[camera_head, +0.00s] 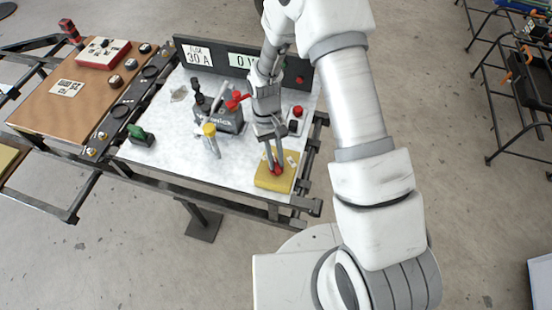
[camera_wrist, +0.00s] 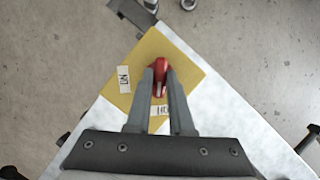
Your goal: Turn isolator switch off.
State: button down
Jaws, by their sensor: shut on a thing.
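The isolator switch is a red knob (camera_wrist: 159,70) on a yellow plate (camera_wrist: 184,50), with one label on the plate's left and one near my fingers. The labels are hard to read at this angle. In the head view the yellow plate (camera_head: 265,181) lies at the front right corner of the white work surface, and the red knob (camera_head: 277,170) shows between my fingertips. My gripper (camera_wrist: 160,88) is shut on the red knob, with one finger on each side of it. It comes down from above, and its fingers hide part of the knob.
A red button (camera_head: 297,111) is behind the plate. A brown board (camera_head: 50,98) lies left.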

jog(key=shift+n+h, duration=0.3)
jog(key=shift+n, duration=0.5)
jog(key=c, duration=0.8)
grip_release()
jog(key=shift+a+r, duration=0.1)
jog(key=p+v, duration=0.1)
jog(key=v, duration=1.6)
jog(key=shift+s+a+r, duration=0.15)
